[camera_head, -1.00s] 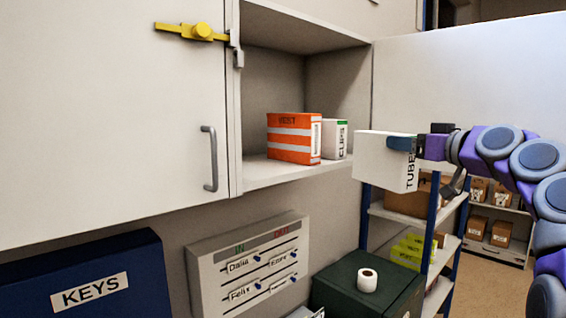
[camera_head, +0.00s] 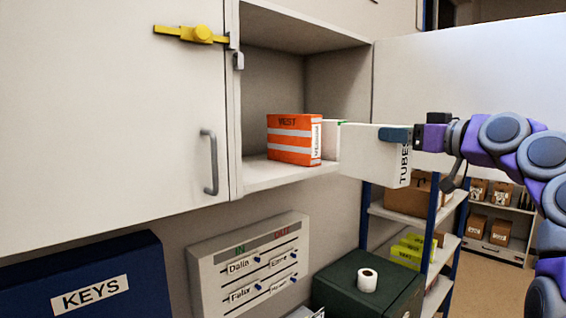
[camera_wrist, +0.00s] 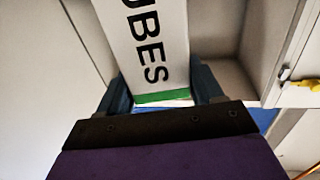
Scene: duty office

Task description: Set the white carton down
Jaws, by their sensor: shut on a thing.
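The white carton (camera_head: 372,155), lettered "TUBES", is held in the air in front of the open cupboard's right part. My gripper (camera_head: 396,136) is shut on its right end. In the wrist view the carton (camera_wrist: 152,40) sits between the two fingers of my gripper (camera_wrist: 162,88), with a green band at its near end. In the head view the carton hides most of a white box (camera_head: 330,140) standing inside the cupboard. An orange and white striped "VEST" box (camera_head: 292,140) stands on the cupboard shelf (camera_head: 268,176), left of the white box.
A closed cupboard door (camera_head: 110,100) with a yellow latch (camera_head: 192,33) is at left; an open door panel (camera_head: 470,80) is at right. Below are a dark green box (camera_head: 350,290) with a white roll (camera_head: 367,280), an in/out board (camera_head: 220,270) and a blue key cabinet (camera_head: 40,290).

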